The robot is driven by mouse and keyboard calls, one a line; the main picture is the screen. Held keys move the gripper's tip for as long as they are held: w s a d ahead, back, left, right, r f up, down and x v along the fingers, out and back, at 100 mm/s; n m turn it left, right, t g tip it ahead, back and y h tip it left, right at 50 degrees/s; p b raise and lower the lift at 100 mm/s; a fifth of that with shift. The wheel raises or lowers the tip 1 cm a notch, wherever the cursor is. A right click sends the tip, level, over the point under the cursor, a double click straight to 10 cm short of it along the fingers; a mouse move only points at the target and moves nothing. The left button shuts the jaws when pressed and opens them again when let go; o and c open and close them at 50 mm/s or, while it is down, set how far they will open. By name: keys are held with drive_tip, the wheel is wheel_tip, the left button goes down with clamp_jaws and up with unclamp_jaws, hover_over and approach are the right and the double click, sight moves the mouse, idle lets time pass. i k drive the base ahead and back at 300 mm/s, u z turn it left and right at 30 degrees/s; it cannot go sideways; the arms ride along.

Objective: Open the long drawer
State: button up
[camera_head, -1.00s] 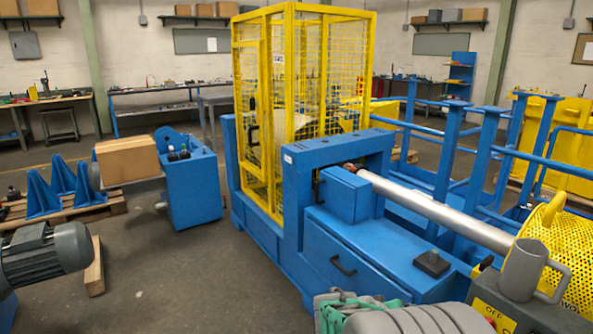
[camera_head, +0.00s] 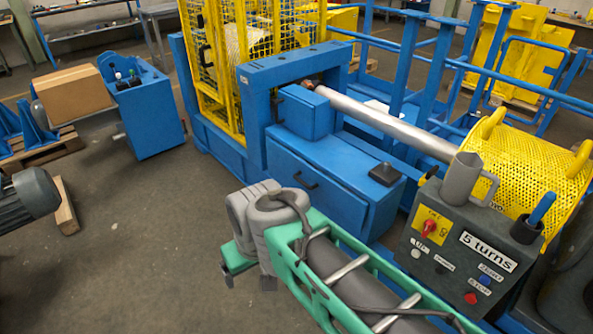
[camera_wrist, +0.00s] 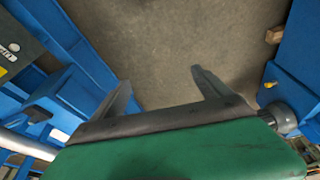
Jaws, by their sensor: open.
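The long drawer (camera_head: 330,188) is a wide blue front low in the blue machine, with a dark bar handle (camera_head: 306,179) near its top edge. It looks shut in the head view. My gripper (camera_head: 249,281) hangs at the end of my green and grey arm, over the floor in front of the drawer and apart from the handle. In the wrist view my gripper (camera_wrist: 163,85) shows two dark fingers spread wide, with bare floor between them and nothing held. Blue machine parts show at the left there, but I cannot make out the handle.
A control box (camera_head: 450,250) labelled "5 turns" with a grey mug (camera_head: 462,178) on it stands to the right. A cardboard box (camera_head: 73,92) and a grey motor (camera_head: 28,195) are at the left. The floor (camera_head: 150,235) before the machine is largely clear.

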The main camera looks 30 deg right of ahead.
sight(355, 209)
drive_tip(key=u, duration=0.15)
drive_tip(key=k, duration=0.45)
drive_tip(key=z, duration=0.8)
drive_tip(key=i, duration=1.25)
drive_tip(key=u, duration=0.9)
